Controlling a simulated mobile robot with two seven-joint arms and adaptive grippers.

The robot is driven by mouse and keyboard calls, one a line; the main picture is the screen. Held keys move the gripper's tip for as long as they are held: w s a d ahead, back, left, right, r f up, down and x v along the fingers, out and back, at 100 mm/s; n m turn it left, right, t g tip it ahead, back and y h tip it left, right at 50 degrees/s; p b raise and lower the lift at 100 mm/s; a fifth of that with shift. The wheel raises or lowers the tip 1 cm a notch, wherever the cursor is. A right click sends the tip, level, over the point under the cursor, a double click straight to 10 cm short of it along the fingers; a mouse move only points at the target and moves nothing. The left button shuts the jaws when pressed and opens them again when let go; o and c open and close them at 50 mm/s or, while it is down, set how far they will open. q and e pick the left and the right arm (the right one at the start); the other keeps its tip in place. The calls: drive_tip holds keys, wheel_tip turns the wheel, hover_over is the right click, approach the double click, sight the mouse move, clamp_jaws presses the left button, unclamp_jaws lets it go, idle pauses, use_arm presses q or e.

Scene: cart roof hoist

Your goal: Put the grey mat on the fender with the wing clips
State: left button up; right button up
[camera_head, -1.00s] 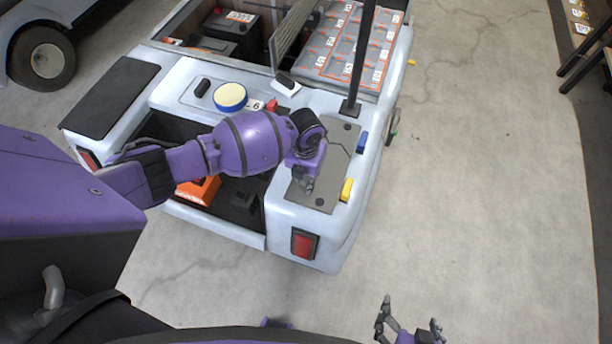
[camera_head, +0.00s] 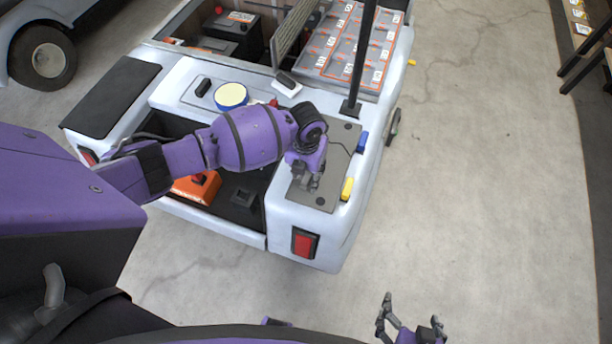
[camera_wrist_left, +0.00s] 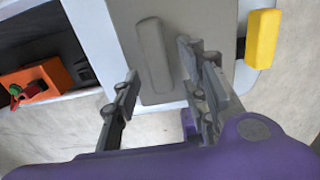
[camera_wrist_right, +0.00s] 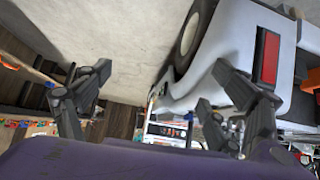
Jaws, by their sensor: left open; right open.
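The grey mat (camera_head: 330,196) lies on the white fender (camera_head: 288,212) at the cart's near right corner. In the left wrist view the mat (camera_wrist_left: 176,40) carries a raised grey bar (camera_wrist_left: 153,55). A yellow clip (camera_head: 347,189) and a blue clip (camera_head: 362,143) sit at the mat's right edge; the yellow clip also shows in the left wrist view (camera_wrist_left: 262,38). My left gripper (camera_head: 312,183) is open and empty above the mat, its fingers on either side of the bar's near end. Whether it touches is unclear. My right gripper (camera_head: 408,325) is open and empty, away from the cart.
A black post (camera_head: 360,60) rises behind the mat. An orange box (camera_head: 196,188) sits in the open bay beneath my left arm. Orange-grey batteries (camera_head: 345,45) fill the back.

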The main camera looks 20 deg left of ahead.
use_arm(q)
wheel_tip(320, 180, up, 10)
drive_tip(key=s+d+f+n+h, duration=0.1)
drive_tip(key=s+d+f+n, duration=0.1)
drive_tip(key=n, duration=0.1)
drive_tip(key=s+d+f+n+t+h, duration=0.1)
drive_tip(key=s+d+f+n, duration=0.2)
drive_tip(key=s+d+f+n+h, duration=0.1)
drive_tip(key=s+d+f+n, duration=0.1)
drive_tip(key=s+f+n, duration=0.1)
drive_tip(key=shift+s+d+f+n+t+h+p, duration=0.15)
drive_tip(key=shift+s+d+n+t+h+p, duration=0.05)
drive_tip(key=shift+d+n+t+h+p, duration=0.15)
drive_tip(key=s+a+n+t+y, duration=0.2)
drive_tip(key=s+a+n, duration=0.5)
drive_tip(key=n, duration=0.6)
drive_tip(key=s+a+f+n+t+y, duration=0.1)
drive_tip(key=s+a+n+t, duration=0.3)
drive_tip(key=s+n, duration=0.8)
drive_tip(key=a+n, duration=0.1)
drive_tip(key=a, duration=0.1)
drive_tip(key=shift+s+a+f+t+y, duration=0.3)
drive_tip(key=shift+a+t+y, duration=0.05)
drive_tip(key=shift+a, duration=0.05)
